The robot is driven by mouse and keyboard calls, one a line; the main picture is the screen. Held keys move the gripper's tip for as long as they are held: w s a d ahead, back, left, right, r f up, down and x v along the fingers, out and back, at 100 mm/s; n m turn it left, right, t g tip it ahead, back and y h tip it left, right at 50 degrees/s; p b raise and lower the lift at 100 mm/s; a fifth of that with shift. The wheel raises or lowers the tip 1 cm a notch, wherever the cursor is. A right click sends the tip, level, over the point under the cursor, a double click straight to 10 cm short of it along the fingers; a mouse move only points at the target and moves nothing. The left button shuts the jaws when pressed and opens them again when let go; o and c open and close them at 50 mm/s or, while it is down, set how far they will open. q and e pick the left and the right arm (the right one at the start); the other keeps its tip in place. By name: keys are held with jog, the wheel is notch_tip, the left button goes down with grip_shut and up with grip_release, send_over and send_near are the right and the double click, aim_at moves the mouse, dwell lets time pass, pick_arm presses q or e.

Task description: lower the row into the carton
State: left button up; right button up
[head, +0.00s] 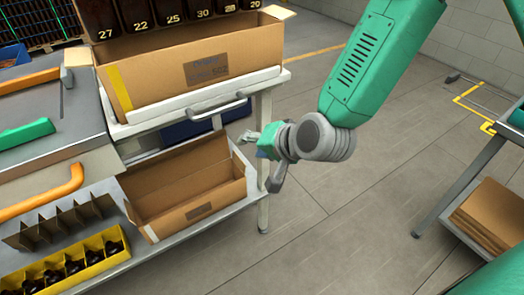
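A row of dark amber bottles (173,18) with white numbers shows at the top edge, cut off by the frame. Their lower ends are over the open top of a large brown carton (200,72). I cannot tell how far they reach into it, or what bears them. The carton has a yellow strip and a dark label and stands on a white-edged shelf. My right gripper (262,158) is right of and below this carton, apart from the bottles. It is small and seen from behind; its opening is unclear. My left gripper is not in view.
A smaller open carton (195,205) is on the lower shelf, beside grey dividers (60,222) and a yellow crate (70,268) of dark bottles. Orange handles (45,193) and a green one (27,133) are at left. Floor is free at centre; a table (475,175) stands right.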

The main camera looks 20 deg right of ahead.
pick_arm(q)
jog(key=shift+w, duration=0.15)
pick_arm(e)
jog(key=shift+s+d+f+h, duration=0.3)
jog(key=shift+s+d+f, duration=0.2)
jog(key=shift+f, duration=0.25)
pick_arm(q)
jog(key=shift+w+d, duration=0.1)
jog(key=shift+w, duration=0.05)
pick_arm(e)
jog(key=shift+d, duration=0.15)
jog(key=shift+w, duration=0.1)
